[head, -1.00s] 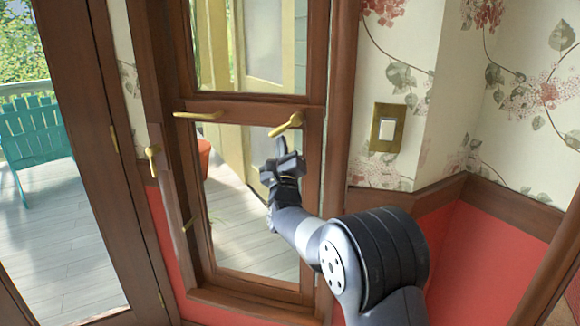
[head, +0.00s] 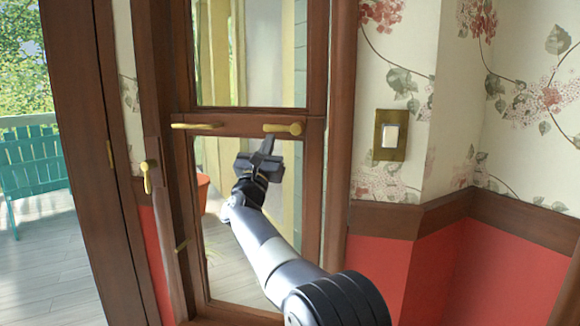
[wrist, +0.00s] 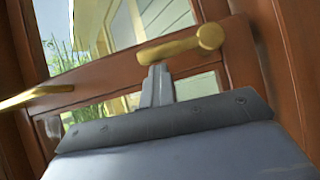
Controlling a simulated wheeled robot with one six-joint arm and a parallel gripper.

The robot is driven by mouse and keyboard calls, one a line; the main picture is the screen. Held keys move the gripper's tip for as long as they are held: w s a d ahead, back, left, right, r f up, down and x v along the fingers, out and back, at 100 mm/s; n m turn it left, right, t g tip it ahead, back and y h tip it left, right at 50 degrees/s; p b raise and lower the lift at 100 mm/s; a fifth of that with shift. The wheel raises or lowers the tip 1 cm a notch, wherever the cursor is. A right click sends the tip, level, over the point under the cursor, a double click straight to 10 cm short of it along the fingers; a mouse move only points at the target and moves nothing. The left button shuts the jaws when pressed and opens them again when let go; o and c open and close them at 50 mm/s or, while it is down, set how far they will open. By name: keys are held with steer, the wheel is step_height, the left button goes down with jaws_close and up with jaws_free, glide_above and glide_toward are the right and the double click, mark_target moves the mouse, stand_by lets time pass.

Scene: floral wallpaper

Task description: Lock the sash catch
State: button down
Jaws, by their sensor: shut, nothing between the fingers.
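The brass sash catch (head: 283,128) sits on the window's wooden middle rail, at its right part. Its lever now lies level, pointing left from the round knob end. It also shows in the wrist view (wrist: 182,45), just above and beyond my fingertips. My gripper (head: 268,142) is shut and empty, pointing up just below the lever; in the wrist view its fingers (wrist: 158,80) end close under the lever. I cannot tell whether they touch it. The wooden window sash (head: 240,122) stands upright and appears closed.
A brass bar handle (head: 197,125) is on the same rail to the left. Another brass handle (head: 147,174) is on the frame further left. A light switch (head: 389,135) is on the wall to the right. Glass lies behind my gripper.

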steer(key=shift+s+r, duration=0.1)
steer(key=shift+r, duration=0.55)
steer(key=s+a+f+b, duration=0.2)
steer(key=s+f+b, duration=0.4)
steer(key=s+f, duration=0.2)
step_height(320, 180, down, 3)
steer(key=shift+s+r, duration=0.1)
steer(key=shift+s, duration=0.2)
stand_by(0.3)
steer(key=shift+w, duration=0.1)
